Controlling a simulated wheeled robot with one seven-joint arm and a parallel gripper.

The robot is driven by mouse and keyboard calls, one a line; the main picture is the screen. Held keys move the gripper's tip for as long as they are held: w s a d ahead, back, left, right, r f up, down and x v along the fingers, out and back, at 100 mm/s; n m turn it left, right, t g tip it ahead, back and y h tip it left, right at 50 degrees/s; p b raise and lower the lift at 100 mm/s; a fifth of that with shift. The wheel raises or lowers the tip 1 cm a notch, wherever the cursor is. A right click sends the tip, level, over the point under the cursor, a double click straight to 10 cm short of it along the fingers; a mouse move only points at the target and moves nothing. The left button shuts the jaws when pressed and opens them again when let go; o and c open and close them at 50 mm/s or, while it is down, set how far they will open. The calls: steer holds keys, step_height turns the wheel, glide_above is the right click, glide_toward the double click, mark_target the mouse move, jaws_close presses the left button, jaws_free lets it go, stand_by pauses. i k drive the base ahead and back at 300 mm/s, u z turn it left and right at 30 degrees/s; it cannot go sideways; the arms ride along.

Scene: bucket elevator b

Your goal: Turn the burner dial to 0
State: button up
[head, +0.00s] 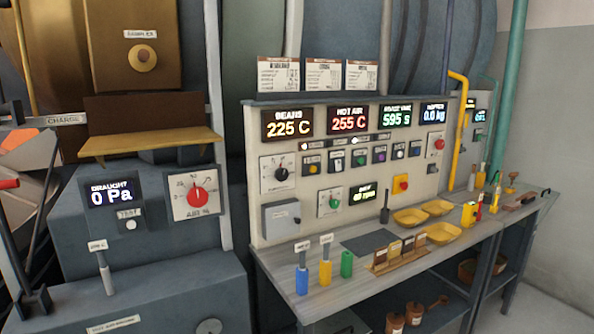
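A control panel (350,150) stands in the middle of the head view. A square white dial with a black knob (281,174) is at its upper left. Below it is a smaller dial with a green knob (333,202). A third dial with a red knob (198,196) sits on the grey housing to the left; its label seems to read "AIR %". The labels of the two panel dials are too small to read, so I cannot tell for sure which is the burner dial, nor where their pointers stand. My gripper is not in view.
Displays read beans 225 C (287,123) and hot air 255 C (348,119). A workbench (330,280) below the panel holds yellow trays (411,217) and coloured handles (325,272). A yellow shelf (150,143) and a lever (104,272) stand at the left.

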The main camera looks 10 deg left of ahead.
mark_target(281, 173)
steer(key=u, duration=0.4)
steer(key=i, duration=0.85)
steer(key=u, duration=0.7)
